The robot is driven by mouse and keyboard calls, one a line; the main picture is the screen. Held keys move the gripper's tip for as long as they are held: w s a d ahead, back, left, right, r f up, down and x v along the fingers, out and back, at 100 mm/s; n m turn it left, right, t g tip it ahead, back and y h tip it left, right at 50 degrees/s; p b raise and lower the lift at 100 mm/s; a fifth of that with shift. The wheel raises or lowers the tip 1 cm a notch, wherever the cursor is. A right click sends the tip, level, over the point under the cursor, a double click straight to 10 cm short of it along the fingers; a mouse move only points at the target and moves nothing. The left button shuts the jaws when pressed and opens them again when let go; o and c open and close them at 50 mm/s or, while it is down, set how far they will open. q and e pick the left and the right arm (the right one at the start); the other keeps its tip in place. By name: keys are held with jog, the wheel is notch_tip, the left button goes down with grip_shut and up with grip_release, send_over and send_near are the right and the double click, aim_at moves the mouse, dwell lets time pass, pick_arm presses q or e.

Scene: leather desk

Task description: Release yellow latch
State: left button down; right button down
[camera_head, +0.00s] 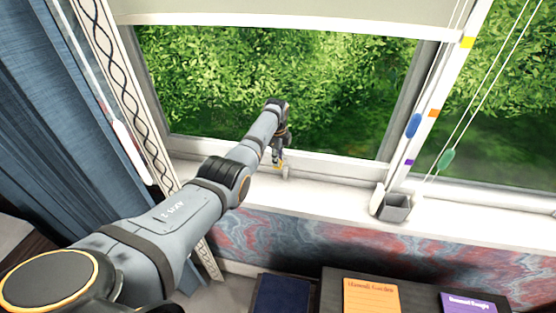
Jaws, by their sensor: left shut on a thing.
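My left arm reaches from the lower left to the bottom of the window frame. My left gripper (278,158) is at the sill, partly hidden by its own wrist and small in the picture. It is shut on what looks like the yellow latch (279,166), of which only a small yellow bit shows at the fingertips. A small pale piece (285,173) stands just beside it on the frame. The latch's exact position is too small to tell. My right gripper is out of view.
A grey box (394,207) stands on the white sill (330,194) to the right. A blue curtain (45,120) is at the left. An orange book (371,297) lies below.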

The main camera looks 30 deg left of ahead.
pick_arm(q)
jog(key=c, duration=1.2)
grip_release()
jog(key=shift+a, duration=0.1)
jog(key=r, duration=0.4)
jog(key=s+r, duration=0.1)
jog(key=r, duration=0.7)
jog(key=shift+s+d, duration=0.15)
jog(key=shift+d, duration=0.05)
